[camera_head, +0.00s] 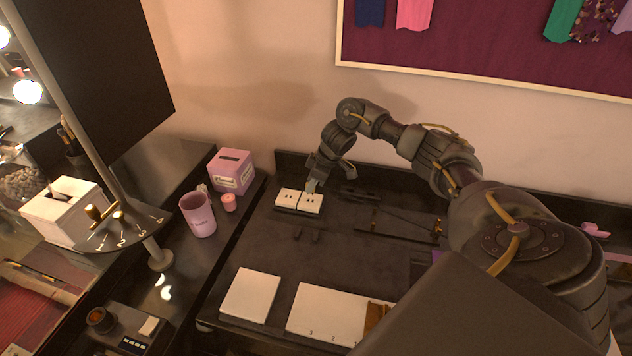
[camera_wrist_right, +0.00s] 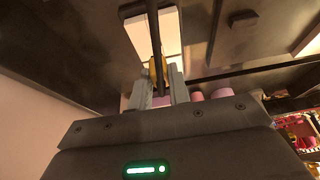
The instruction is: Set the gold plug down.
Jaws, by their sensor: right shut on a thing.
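My right gripper (camera_head: 312,184) is at the back of the dark worktop, at the right one of two white socket blocks (camera_head: 286,198). In the right wrist view the right gripper (camera_wrist_right: 158,92) is shut on the gold plug (camera_wrist_right: 153,72), a small gold piece between the fingertips. A dark cord or rod (camera_wrist_right: 154,28) runs across it, with a white surface behind. In the head view the plug is hidden or too small to make out. I cannot tell whether it touches the block. My left gripper is not in view.
White square plates (camera_head: 250,295) lie at the worktop's front. Two small dark pieces (camera_head: 298,234) lie mid-worktop; thin dark rods (camera_head: 400,226) lie right. A pink box (camera_head: 232,171), pink mug (camera_head: 198,214) and candle (camera_head: 229,203) stand left. Bare surface lies between.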

